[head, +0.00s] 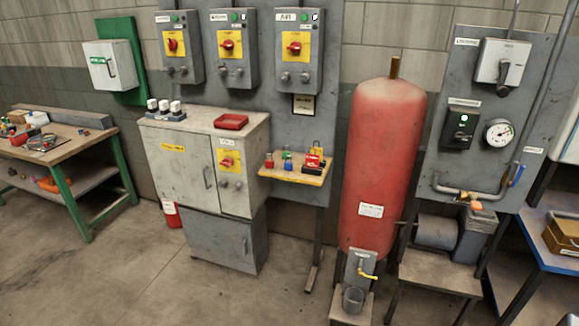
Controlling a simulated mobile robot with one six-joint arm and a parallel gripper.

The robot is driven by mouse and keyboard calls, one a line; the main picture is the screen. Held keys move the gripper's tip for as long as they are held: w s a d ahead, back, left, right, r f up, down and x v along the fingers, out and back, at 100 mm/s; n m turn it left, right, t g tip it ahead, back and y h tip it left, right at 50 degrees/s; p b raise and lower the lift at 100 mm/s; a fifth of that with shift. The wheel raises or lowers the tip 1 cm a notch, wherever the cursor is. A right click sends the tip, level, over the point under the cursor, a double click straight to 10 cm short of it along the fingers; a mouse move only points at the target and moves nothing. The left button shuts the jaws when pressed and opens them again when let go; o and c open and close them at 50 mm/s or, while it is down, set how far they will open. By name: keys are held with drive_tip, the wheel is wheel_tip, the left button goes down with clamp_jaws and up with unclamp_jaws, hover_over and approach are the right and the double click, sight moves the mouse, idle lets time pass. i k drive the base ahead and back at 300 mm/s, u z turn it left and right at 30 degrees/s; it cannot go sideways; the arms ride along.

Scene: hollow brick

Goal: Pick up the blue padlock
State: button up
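A small blue item (286,155), which looks like the blue padlock, stands on a small wooden shelf (290,177) between the grey cabinet and the red tank. My gripper is not in view.
The grey cabinet (185,165) carries a red tray (231,122). The tall red tank (382,165) stands close to the shelf's right side. A workbench (95,150) is at the left.

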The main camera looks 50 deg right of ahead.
sight(288, 165)
drive_tip(key=u, duration=0.05)
drive_tip(key=i, duration=1)
drive_tip(key=z, duration=0.05)
